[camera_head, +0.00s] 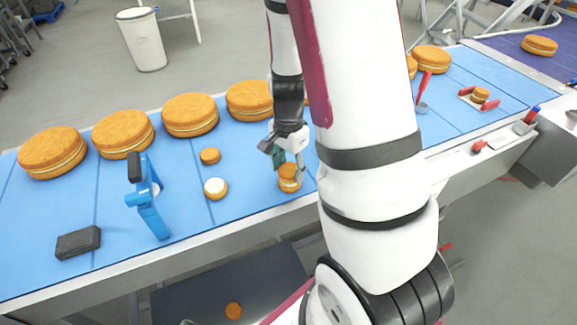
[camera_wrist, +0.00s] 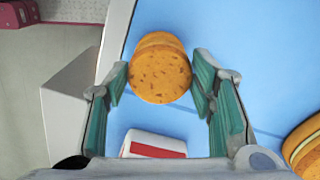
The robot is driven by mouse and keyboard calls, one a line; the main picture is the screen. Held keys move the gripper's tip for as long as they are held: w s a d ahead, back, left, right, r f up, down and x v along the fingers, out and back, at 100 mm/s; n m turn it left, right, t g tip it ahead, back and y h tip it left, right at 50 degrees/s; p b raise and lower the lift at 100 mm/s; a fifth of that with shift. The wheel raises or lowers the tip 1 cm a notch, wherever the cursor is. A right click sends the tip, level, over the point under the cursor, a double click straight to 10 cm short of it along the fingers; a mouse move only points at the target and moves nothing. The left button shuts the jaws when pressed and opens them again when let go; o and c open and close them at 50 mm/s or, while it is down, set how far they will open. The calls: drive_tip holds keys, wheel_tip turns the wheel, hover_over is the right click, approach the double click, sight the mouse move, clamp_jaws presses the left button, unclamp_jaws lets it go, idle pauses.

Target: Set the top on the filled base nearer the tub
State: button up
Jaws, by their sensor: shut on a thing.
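My gripper (camera_head: 286,163) is shut on a small orange-brown round top (camera_wrist: 160,78). In the head view the top sits at or just over a small base (camera_head: 291,186) with a pale band between them; I cannot tell whether they touch. In the wrist view a second round edge (camera_wrist: 160,38) shows beyond the top. Another small base (camera_head: 215,188) with white filling stands uncovered to the left. A white container with a red band (camera_wrist: 155,145), possibly the tub, shows near the fingers in the wrist view; my arm seems to hide it in the head view.
Several large filled rounds (camera_head: 190,114) line the blue belt's far side. A loose small round (camera_head: 210,155), a blue tool (camera_head: 148,200) and a dark block (camera_head: 78,242) lie left. A small round sits between red pieces (camera_head: 480,95) at right. A white bin (camera_head: 140,40) stands on the floor.

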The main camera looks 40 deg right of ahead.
drive_tip(key=shift+f+b, duration=0.45)
drive_tip(key=shift+f, duration=0.3)
idle(0.6)
drive_tip(key=o, duration=1.3)
drive_tip(key=shift+o, duration=0.2)
drive_tip(key=shift+r+p, duration=2.3)
drive_tip(key=shift+r, duration=1.2)
